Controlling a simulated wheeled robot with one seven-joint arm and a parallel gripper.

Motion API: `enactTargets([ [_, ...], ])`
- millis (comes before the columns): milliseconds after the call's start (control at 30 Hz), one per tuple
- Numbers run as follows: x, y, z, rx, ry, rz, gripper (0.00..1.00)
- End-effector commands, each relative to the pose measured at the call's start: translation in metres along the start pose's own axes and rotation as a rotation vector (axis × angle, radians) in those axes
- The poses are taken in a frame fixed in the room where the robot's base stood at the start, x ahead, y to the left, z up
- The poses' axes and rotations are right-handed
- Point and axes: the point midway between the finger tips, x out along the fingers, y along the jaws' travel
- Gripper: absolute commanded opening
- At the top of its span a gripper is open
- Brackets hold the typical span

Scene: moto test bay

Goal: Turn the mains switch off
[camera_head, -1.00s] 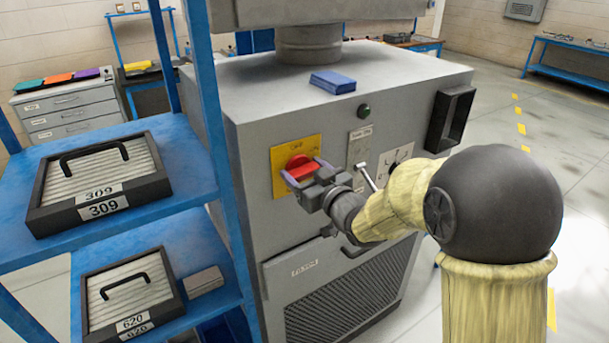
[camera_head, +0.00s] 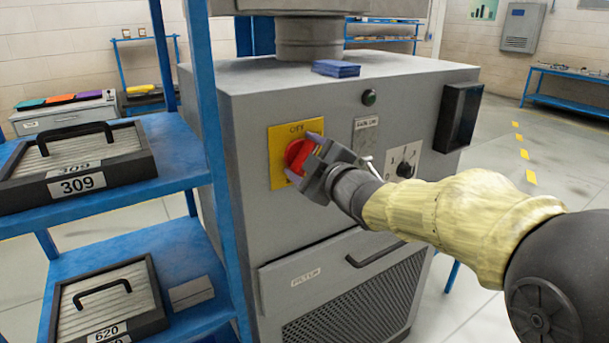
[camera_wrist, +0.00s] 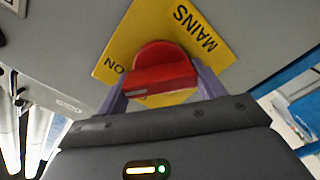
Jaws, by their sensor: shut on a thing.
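The mains switch (camera_head: 296,153) is a red rotary knob on a yellow plate (camera_head: 280,179) on the front of a grey cabinet. Lettering above the knob appears to read OFF. My gripper (camera_head: 303,159) is shut on the knob, one finger above right and the other below left. In the wrist view the red knob (camera_wrist: 160,68) sits between the two purple-grey fingers of my gripper (camera_wrist: 160,89). MAINS and ON show on the plate there. The fingers hide part of the plate, and the knob's pointer is not clear.
The grey cabinet (camera_head: 235,170) also bears a small dial (camera_head: 405,168), a dark green button (camera_head: 369,97) and a black box (camera_head: 456,118). A blue book (camera_head: 336,68) lies on top. A blue shelf rack (camera_head: 180,150) with numbered cases stands close on the left. Floor is open at right.

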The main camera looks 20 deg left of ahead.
Motion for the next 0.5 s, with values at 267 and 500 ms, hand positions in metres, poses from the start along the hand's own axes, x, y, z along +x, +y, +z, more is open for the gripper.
enactTargets([
  [267, -0.0002, -0.0057, 0.0029, -0.264, 0.001, 0.002, 0.45],
  [500, -0.0001, -0.0060, 0.0020, -0.469, 0.001, 0.000, 0.45],
])
